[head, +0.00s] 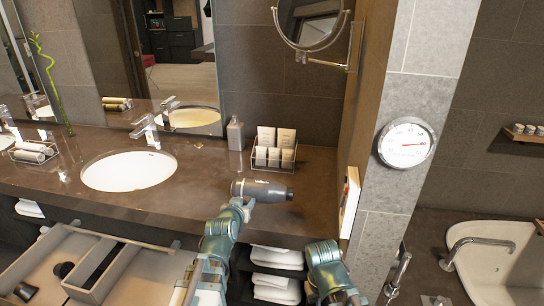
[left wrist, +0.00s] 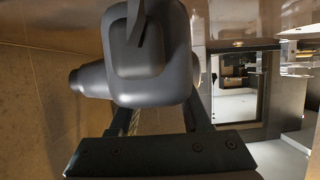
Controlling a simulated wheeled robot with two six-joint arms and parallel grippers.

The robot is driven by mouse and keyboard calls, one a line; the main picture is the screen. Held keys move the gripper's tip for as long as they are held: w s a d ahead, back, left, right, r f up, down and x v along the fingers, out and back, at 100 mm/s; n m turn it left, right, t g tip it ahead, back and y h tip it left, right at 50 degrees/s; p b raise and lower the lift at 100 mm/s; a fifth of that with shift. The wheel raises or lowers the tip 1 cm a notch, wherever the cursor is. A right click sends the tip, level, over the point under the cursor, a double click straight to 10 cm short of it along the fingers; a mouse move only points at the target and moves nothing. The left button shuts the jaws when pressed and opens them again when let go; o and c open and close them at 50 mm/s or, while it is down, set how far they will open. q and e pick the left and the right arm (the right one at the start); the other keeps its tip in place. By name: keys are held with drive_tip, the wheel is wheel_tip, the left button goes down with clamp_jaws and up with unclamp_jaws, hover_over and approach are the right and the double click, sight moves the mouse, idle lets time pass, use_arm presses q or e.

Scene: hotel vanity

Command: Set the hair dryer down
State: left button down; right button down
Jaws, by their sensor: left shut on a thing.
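The dark grey hair dryer (head: 268,191) is over the front part of the brown vanity counter (head: 205,196), lying roughly sideways in the head view. My left gripper (head: 247,204) is shut on it, near its left end. In the left wrist view the dryer (left wrist: 152,65) fills the space between the fingers, with its rounded grey body close to the camera. I cannot tell whether the dryer touches the counter. Of my right arm, only links show at the bottom of the head view; its gripper is not seen.
A white sink (head: 128,171) is set in the counter to the left. An open drawer (head: 140,250) juts out at lower left. Bare counter lies right of the dryer.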

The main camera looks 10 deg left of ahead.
sight(247, 190)
use_arm(q)
wheel_tip(247, 190, up, 4)
drive_tip(key=p, duration=0.3)
drive_tip(key=shift+f, duration=0.25)
drive_tip(key=shift+f, duration=0.1)
